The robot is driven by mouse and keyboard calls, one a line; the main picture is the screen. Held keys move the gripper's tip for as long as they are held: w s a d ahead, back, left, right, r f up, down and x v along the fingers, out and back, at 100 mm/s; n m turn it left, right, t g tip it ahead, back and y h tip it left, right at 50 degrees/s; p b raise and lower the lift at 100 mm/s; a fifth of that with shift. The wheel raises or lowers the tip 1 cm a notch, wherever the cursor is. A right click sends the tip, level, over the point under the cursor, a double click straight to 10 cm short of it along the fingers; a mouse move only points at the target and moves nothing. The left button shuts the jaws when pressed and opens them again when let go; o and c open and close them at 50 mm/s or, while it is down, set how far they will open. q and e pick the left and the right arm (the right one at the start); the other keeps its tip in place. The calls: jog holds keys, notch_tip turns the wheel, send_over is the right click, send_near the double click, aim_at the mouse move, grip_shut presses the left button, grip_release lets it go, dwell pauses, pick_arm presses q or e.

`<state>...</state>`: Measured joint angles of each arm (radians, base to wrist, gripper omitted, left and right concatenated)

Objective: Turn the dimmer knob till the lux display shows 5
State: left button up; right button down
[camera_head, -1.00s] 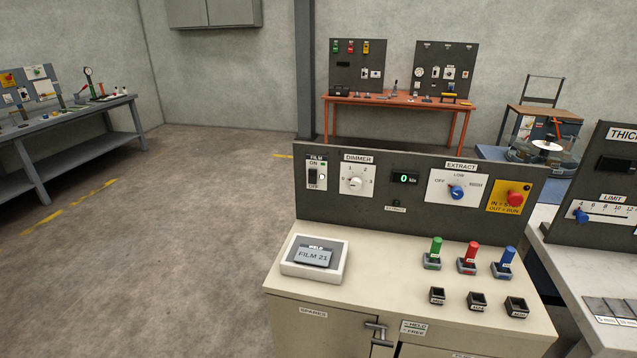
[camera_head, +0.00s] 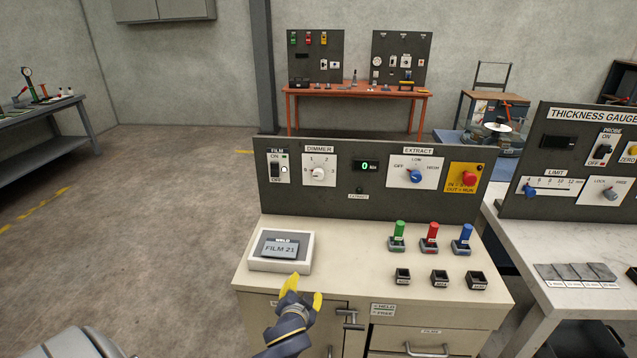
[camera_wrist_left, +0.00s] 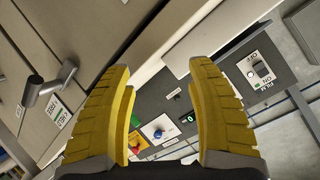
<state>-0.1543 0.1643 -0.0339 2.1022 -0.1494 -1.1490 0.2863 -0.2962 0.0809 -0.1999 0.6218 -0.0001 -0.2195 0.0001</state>
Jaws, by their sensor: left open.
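The dimmer knob (camera_head: 319,174) is a pale round knob on a white plate marked DIMMER, on the upright dark panel. The lux display (camera_head: 366,167) to its right shows a green 0. My left gripper (camera_head: 304,290) has yellow fingers and is open and empty, low in front of the cabinet's front edge, well short of the knob. In the left wrist view its fingers (camera_wrist_left: 165,105) stand wide apart, with the tilted panel beyond. The lux display (camera_wrist_left: 188,117) shows there between the fingers; the dimmer knob is mostly hidden behind one finger. My right gripper is not in view.
On the panel are a film switch (camera_head: 275,170), a blue extract knob (camera_head: 415,176) and a red button (camera_head: 469,178). The counter holds a FILM 21 box (camera_head: 281,251), coloured pegs (camera_head: 431,235) and black sockets (camera_head: 440,278). A door handle (camera_head: 347,318) juts out below.

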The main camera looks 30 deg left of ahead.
aim_at(318, 175)
pick_arm(q)
jog(key=w+a+r+n+t+y, duration=0.15)
jog(key=w+a+r, duration=0.25)
jog(key=w+r, duration=0.5)
jog(key=w+a+r+n+t+y, duration=0.1)
jog(key=w+a+r+n+t, duration=0.2)
jog(key=w+r, duration=0.55)
jog(key=x, duration=0.5)
jog(key=r+x, duration=0.1)
jog(key=x, duration=1)
jog(key=shift+a+r, duration=0.2)
jog(key=shift+r, duration=0.2)
jog(key=shift+o, duration=0.2)
grip_shut()
